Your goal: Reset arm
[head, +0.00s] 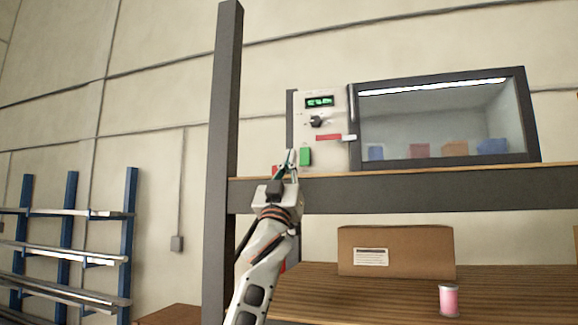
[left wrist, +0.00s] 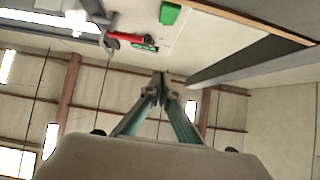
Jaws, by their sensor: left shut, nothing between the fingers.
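My left gripper (head: 290,160) is shut and empty in the head view. It is raised in front of the lower part of a control panel (head: 335,125), just left of a green button (head: 305,156). In the left wrist view the fingertips of my left gripper (left wrist: 160,78) meet, with nothing between them. The green button also shows there (left wrist: 170,13), above the fingertips. My right gripper is in neither view.
A glass-fronted machine (head: 440,120) with several coloured blocks inside stands on the upper shelf (head: 400,190). A cardboard box (head: 395,252) and a pink-and-white cylinder (head: 449,301) stand on the lower shelf. A dark post (head: 225,150) rises left of the gripper. A blue rack (head: 70,240) stands at far left.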

